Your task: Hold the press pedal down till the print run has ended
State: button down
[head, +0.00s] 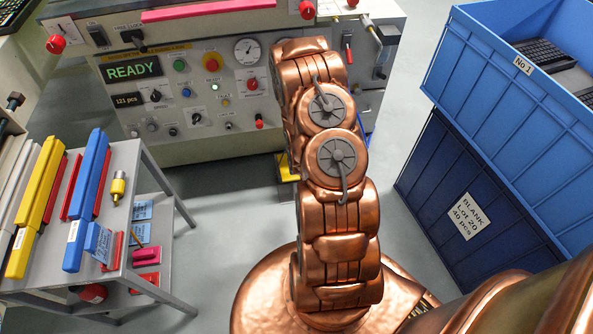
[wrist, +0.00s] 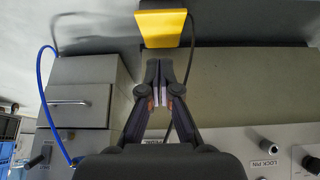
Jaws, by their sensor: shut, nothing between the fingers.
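The yellow press pedal (wrist: 163,28) is at the top of the wrist view. In the head view a small yellow part of it (head: 285,172) shows low at the machine's front, mostly hidden behind my arm. My gripper (wrist: 159,68) is shut and empty. Its fingertips point at the pedal, and a small gap shows between them and the pedal's near edge. The press machine (head: 225,140) has a green display (head: 132,69) reading "READY" and a counter (head: 127,100) reading "121 pcs".
A grey cart (head: 124,212) with coloured bars stands at the left. Stacked blue crates (head: 508,85) stand at the right, the lower one labelled "BLANK Lot 20 40 pcs". A grey box (wrist: 78,92) and a blue cable (wrist: 43,100) are left of my gripper in the wrist view.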

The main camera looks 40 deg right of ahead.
jog(key=shift+v, duration=1.6)
jog(key=shift+w, duration=0.1)
jog(key=shift+r, duration=0.1)
jog(key=s+a+r+n+g+y, duration=0.1)
jog(key=a+r, duration=0.3)
jog(key=r, duration=0.3)
jog(key=a+r+n+g, duration=0.1)
jog(key=a+r, duration=0.3)
jog(key=r, duration=0.4)
jog(key=s+a+r+n+g+y, duration=0.1)
jog(key=a+r+g, duration=0.1)
jog(key=a+r, duration=0.4)
jog(key=s+a+r+n+g+y, duration=0.1)
jog(key=s+a+r+n+g, duration=0.1)
jog(key=s+a+r, duration=0.65)
jog(key=s+a+r+n+g, duration=0.1)
jog(key=s+a+r, duration=0.4)
jog(key=s+r, duration=0.65)
notch_tip(320, 180, up, 24)
jog(key=s+p, duration=0.2)
jog(key=p, duration=2.2)
jog(key=shift+s, duration=0.15)
